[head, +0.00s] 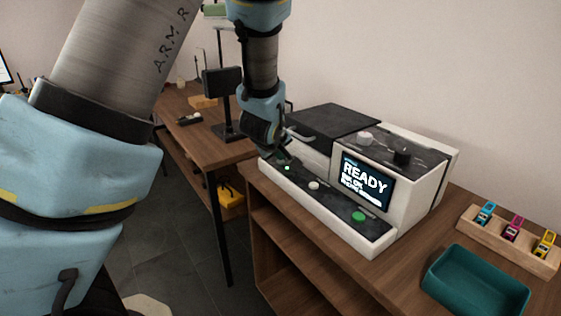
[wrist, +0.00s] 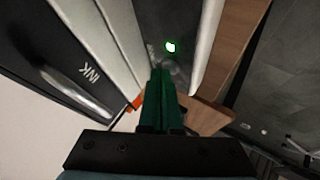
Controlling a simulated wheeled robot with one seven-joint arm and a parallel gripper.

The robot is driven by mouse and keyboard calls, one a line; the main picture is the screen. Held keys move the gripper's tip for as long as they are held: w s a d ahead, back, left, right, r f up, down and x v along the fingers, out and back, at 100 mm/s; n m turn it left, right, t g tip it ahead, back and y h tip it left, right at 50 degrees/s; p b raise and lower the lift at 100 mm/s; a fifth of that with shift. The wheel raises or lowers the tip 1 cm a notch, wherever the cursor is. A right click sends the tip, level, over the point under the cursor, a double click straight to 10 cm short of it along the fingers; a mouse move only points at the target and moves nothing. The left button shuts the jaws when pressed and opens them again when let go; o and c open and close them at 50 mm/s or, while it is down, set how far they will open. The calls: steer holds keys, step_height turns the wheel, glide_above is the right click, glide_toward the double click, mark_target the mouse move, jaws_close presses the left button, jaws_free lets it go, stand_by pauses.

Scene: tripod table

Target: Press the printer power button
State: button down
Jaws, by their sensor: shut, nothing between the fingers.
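The printer (head: 347,150) is white with dark tops, and its screen (head: 364,184) reads READY. Its low front ledge carries a small glowing green light (head: 287,168), a white round button (head: 314,185) and a larger green button (head: 358,216). I cannot tell which control is the power button. My gripper (head: 284,162) points down over the ledge's left end, close to the glowing light. In the wrist view its shut, empty fingers (wrist: 160,75) point at the dark panel just beside the green light (wrist: 171,46). Whether the tips touch the panel is unclear.
A dark INK cover (wrist: 75,85) with a pale handle lies beside the ledge. A teal tray (head: 475,283) and a wooden rack (head: 508,242) of colored cartridges sit to the right. A second wooden table (head: 190,130) with a black stand is behind left.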

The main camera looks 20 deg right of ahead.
steer(key=shift+r+p, duration=0.5)
steer(key=shift+r, duration=0.2)
step_height(320, 180, up, 6)
steer(key=p, duration=0.4)
stand_by(0.4)
